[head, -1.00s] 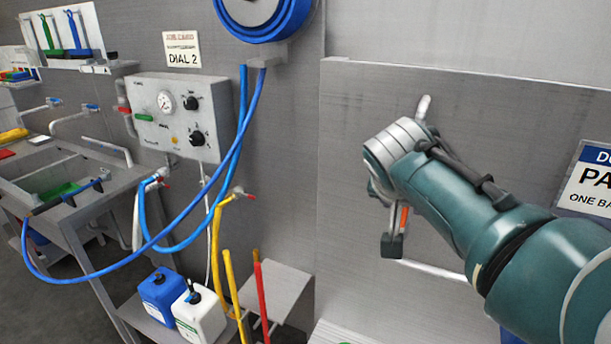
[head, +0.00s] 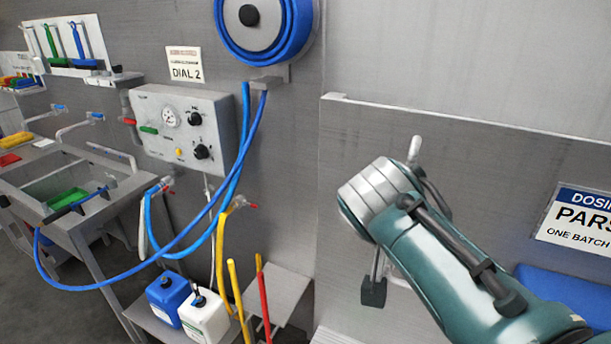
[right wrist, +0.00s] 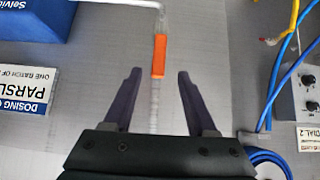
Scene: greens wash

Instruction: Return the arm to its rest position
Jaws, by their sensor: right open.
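My right arm (head: 440,260) reaches in from the lower right of the head view, its silver wrist (head: 375,200) in front of a grey wall panel. In the right wrist view my right gripper (right wrist: 160,82) is open, with two dark fingers apart and nothing held. A thin upright tube (right wrist: 155,105) with an orange section (right wrist: 159,56) shows in the gap between the fingers in that view. Whether it lies between them in depth I cannot tell. In the head view the arm hides most of the tube. My left gripper is not in view.
A blue hose (head: 150,270) hangs from a reel (head: 262,28) beside a control box (head: 185,130). A sink (head: 60,180) stands at left. Blue (head: 168,295) and white (head: 203,315) jugs stand below. A dosing sign (head: 580,218) and blue container (head: 565,290) are at right.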

